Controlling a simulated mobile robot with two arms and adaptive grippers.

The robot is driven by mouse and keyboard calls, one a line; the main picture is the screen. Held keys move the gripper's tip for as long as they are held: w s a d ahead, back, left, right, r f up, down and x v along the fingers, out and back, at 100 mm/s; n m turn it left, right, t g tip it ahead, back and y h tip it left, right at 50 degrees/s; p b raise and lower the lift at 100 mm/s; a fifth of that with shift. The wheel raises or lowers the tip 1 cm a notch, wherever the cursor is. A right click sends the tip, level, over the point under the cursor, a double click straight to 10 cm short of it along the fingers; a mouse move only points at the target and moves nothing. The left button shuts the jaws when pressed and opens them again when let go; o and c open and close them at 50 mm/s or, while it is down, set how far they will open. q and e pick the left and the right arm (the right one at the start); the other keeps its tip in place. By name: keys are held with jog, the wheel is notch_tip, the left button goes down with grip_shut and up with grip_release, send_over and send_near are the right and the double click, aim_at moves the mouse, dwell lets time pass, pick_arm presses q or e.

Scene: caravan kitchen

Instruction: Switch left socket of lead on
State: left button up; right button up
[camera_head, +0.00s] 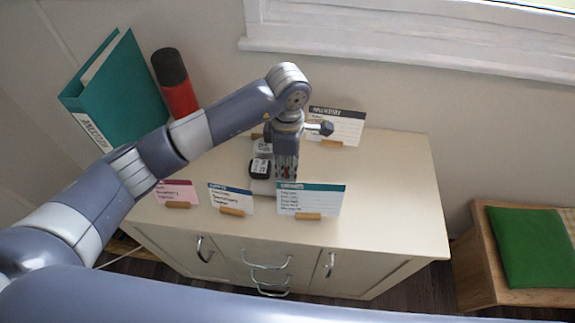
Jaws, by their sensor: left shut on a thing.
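The white extension lead (262,187) lies on the cream cabinet top, mostly hidden behind my left gripper and the cards. A black plug (260,168) sits in it, just left of the gripper, and a pale plug or socket part (263,146) shows behind that. My left gripper (286,178) points down at the lead from above, its fingers close together. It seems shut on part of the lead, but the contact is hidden. The left socket's switch cannot be made out. My right gripper is not in view.
Cards in wooden holders stand in front: a pink one (176,193), a blue-headed one (231,200) and a teal-headed one (310,200). Another card (340,124) stands behind. The cabinet top's right side (395,190) is clear.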

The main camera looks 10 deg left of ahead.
aim_at(287, 173)
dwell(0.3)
pick_arm(q)
jog(key=o, duration=1.1)
jog(key=shift+c, duration=0.2)
notch_tip(287, 173, up, 12)
